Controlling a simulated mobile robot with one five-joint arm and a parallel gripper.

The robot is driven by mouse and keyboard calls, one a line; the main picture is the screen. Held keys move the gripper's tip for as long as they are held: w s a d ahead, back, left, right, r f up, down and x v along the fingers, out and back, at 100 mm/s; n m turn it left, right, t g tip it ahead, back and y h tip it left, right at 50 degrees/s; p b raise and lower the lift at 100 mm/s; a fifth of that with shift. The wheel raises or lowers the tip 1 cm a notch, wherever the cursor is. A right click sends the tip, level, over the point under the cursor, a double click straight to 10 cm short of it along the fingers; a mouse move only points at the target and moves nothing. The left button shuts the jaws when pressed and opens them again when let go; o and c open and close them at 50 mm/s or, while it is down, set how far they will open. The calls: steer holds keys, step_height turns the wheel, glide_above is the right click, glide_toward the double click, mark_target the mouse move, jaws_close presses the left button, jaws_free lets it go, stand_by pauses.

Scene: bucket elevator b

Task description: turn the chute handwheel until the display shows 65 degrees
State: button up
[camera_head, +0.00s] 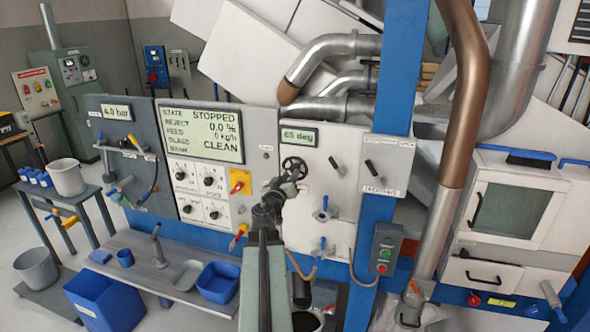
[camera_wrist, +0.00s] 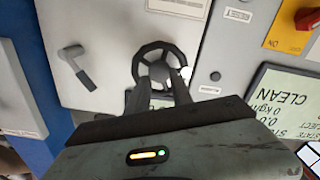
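The chute handwheel (camera_head: 294,168) is a dark spoked wheel on the pale panel, under a small green display (camera_head: 299,137) that appears to read 65 deg. My gripper (camera_head: 279,187) is at the lower left of the wheel in the head view. In the wrist view the handwheel (camera_wrist: 154,49) stands just beyond my gripper (camera_wrist: 163,86). Its two dark fingers are apart, with a gap between them, and their tips overlap the wheel's lower rim. I cannot tell whether they touch it.
A large status screen (camera_head: 201,131) reading STOPPED is left of the wheel. A blue post (camera_head: 398,75) and a brown-and-grey pipe (camera_head: 462,120) stand further right.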

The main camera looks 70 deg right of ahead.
mark_target(295, 166)
steer(key=d, duration=0.6)
steer(key=shift+w+d, duration=0.15)
jaws_close()
steer(key=shift+n, duration=0.3)
steer(key=shift+n, duration=2.7)
